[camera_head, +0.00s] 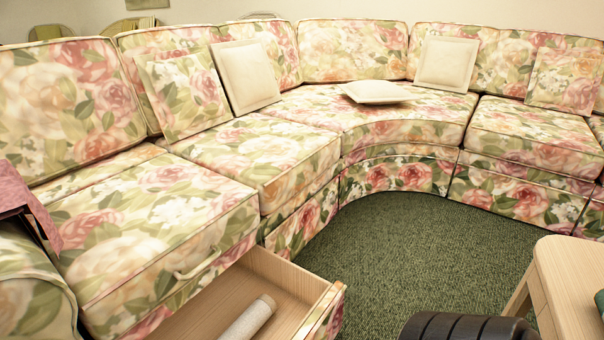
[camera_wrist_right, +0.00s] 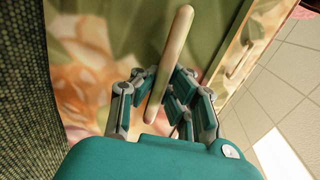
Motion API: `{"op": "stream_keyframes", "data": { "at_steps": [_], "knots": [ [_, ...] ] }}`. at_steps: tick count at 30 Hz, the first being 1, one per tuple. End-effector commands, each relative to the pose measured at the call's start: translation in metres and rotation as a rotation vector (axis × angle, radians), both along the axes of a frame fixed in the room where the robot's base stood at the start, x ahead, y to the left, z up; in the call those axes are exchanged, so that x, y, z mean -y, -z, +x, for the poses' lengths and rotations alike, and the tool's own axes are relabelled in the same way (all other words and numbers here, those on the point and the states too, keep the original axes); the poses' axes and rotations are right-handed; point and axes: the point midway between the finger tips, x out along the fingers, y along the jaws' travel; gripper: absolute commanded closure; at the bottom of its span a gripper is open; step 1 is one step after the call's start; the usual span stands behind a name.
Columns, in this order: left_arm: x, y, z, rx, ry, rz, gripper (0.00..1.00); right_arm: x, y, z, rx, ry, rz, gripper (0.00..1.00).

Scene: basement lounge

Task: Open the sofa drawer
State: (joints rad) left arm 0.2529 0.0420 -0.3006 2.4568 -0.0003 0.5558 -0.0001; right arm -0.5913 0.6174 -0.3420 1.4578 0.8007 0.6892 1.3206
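The sofa drawer (camera_head: 327,302) stands pulled out from under the left section of the floral sofa (camera_head: 150,195). Its pale wood inside shows, with a light rolled cylinder (camera_head: 248,320) lying in it. Its front is cut off by the lower picture edge. In the right wrist view, my teal right gripper (camera_wrist_right: 167,78) is around a long cream handle (camera_wrist_right: 180,30) on a floral front. The fingers are closed in on both sides of the handle. My right gripper is out of the head view, and my left gripper shows in neither view.
Another cream handle (camera_head: 197,264) sits on the seat front above the drawer. A wooden table (camera_head: 570,280) stands at the lower right. Green carpet (camera_head: 400,245) lies clear between the drawer, table and curved sofa. Loose cream cushions (camera_head: 245,77) rest on the sofa.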

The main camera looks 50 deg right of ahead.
Motion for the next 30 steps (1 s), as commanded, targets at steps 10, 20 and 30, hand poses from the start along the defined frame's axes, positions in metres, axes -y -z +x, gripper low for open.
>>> {"op": "stream_keyframes", "data": {
  "at_steps": [10, 20, 30],
  "knots": [
    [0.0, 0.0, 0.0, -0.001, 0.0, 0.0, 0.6, 0.0, -0.001, 0.001, 0.002, 0.001, 0.0, 0.64],
    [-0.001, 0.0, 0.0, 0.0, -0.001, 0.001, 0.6, 0.0, -0.001, -0.004, -0.001, 0.0, 0.0, 0.64],
    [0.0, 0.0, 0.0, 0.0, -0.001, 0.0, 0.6, 0.005, -0.012, -0.064, -0.005, -0.001, -0.001, 0.64]
  ]
}}
